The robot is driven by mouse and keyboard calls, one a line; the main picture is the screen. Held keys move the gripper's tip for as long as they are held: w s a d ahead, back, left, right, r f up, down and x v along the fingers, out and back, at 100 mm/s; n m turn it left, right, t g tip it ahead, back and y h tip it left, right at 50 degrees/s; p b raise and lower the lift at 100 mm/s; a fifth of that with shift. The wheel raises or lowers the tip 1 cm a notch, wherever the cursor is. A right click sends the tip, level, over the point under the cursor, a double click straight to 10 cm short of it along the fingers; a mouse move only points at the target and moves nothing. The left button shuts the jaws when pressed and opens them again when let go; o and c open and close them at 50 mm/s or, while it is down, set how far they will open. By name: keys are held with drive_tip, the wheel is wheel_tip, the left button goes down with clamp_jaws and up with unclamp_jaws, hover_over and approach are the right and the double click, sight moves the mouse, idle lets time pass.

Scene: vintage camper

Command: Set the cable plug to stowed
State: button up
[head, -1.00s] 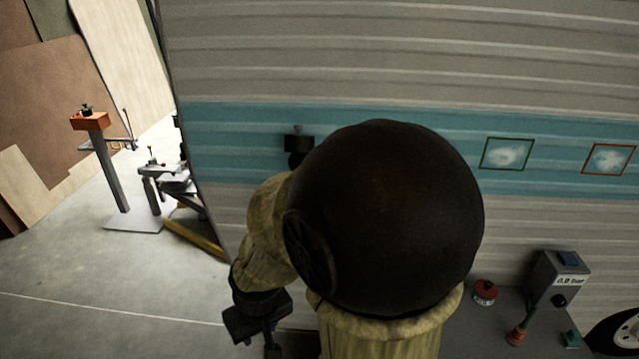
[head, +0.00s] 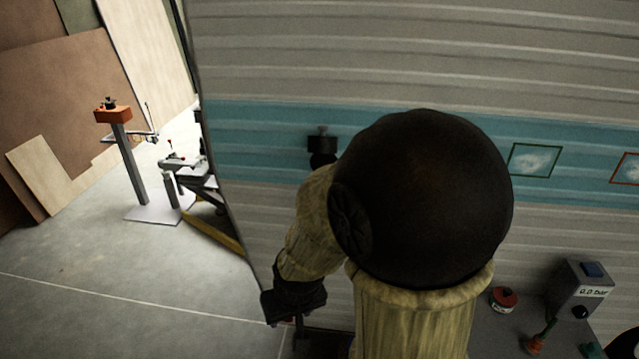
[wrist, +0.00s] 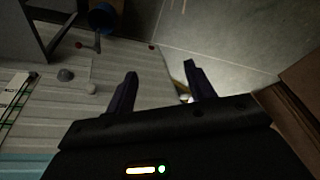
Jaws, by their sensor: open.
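I cannot make out the cable plug for certain in either view. The trailer hitch (head: 185,165), with a red-tipped lever, stands at the camper's front end in the head view. Left of it is a grey post with an orange box (head: 113,115) and a small black fitting on top. My gripper is open in the wrist view (wrist: 161,78), with nothing between its two dark fingers. In the head view my wrist hangs low beside the camper's front edge, and the fingertips are not clear. My own arm hides part of the camper wall.
The ribbed camper wall (head: 400,40) fills the right side. A grey box with a display (head: 583,285) and a red round item (head: 503,299) sit at lower right. Wood panels (head: 70,80) lean at the back left. The concrete floor (head: 110,280) at left is clear.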

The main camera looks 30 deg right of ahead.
drive_tip(key=w+d+r+m+t+h+p, duration=0.1)
drive_tip(key=w+d+m+t+h+p, duration=0.35)
drive_tip(key=w+p, duration=0.65)
drive_tip(key=d+r+t+h+p, duration=0.4)
drive_tip(key=r+t+h+p, duration=0.1)
drive_tip(key=r+t+p, duration=0.1)
wheel_tip(320, 180, up, 2)
drive_tip(key=shift+w+d+t+h, duration=0.25)
drive_tip(key=shift+d+t+h, duration=0.1)
drive_tip(key=shift+t, duration=0.2)
drive_tip(key=shift+w+f+n, duration=0.1)
drive_tip(key=shift+n, duration=0.15)
drive_tip(key=b+x, duration=0.1)
drive_tip(key=b, duration=0.4)
drive_tip(key=shift+w+f, duration=0.1)
drive_tip(key=shift+w, duration=0.25)
drive_tip(key=shift+w+d+b, duration=0.15)
drive_tip(key=shift+b, duration=0.85)
